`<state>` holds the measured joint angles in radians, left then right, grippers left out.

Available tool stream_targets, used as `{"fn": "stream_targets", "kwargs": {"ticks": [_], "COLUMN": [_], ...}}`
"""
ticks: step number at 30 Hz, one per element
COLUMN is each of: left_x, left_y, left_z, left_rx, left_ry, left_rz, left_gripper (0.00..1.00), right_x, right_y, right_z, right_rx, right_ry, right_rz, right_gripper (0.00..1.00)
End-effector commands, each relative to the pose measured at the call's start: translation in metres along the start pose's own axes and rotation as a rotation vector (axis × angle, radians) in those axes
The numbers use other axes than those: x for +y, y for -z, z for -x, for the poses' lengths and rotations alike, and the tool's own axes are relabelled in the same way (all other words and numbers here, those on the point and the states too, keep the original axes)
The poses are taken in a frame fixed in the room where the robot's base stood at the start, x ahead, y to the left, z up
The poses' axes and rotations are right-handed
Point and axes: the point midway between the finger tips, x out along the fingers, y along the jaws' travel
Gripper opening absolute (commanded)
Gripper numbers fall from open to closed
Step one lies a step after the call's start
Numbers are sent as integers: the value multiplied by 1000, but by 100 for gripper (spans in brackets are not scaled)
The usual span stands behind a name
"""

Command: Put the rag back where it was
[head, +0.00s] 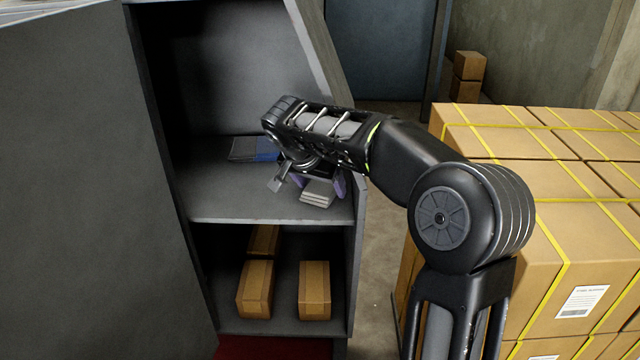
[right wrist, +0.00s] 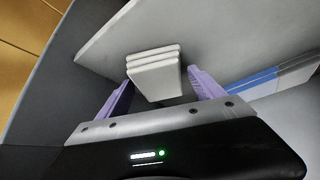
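A folded whitish-grey rag (head: 318,193) lies in a neat stack on the upper shelf (head: 225,200) of the grey cabinet, near its right front edge. In the right wrist view the rag (right wrist: 154,76) sits between the tips of the two purple fingers. My right gripper (head: 319,183) reaches into the cabinet above that shelf. Its fingers (right wrist: 160,80) stand apart on either side of the rag, with a small gap visible at the right finger. Part of the gripper is hidden behind my wrist in the head view. My left gripper is not in view.
A flat blue-and-grey item (head: 254,149) lies farther back on the same shelf, left of my right gripper. Small cardboard boxes (head: 314,290) stand on the lower shelf. A large strapped stack of cartons (head: 575,230) fills the right. The cabinet's right wall is close to the gripper.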

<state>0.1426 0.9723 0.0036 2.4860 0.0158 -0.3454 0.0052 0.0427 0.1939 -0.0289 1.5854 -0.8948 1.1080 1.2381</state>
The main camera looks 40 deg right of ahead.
Motion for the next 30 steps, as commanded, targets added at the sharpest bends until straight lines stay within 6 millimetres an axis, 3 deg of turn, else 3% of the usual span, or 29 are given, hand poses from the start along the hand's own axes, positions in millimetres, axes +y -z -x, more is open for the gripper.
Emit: {"fn": "stream_targets", "kwargs": {"ticks": [14, 20, 28, 30], "left_x": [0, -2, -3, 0], "left_y": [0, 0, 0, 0], "left_z": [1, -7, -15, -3], "left_rx": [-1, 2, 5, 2], "left_ry": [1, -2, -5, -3], "left_rz": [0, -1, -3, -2], "left_gripper": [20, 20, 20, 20], "right_x": [-1, -1, -1, -1], "right_y": [1, 1, 0, 4], "right_z": [7, 38, 94, 110], "right_rx": [1, 3, 1, 0], "right_ry": [2, 5, 5, 3], "right_rz": [0, 0, 0, 1], "right_gripper": [83, 83, 83, 83]}}
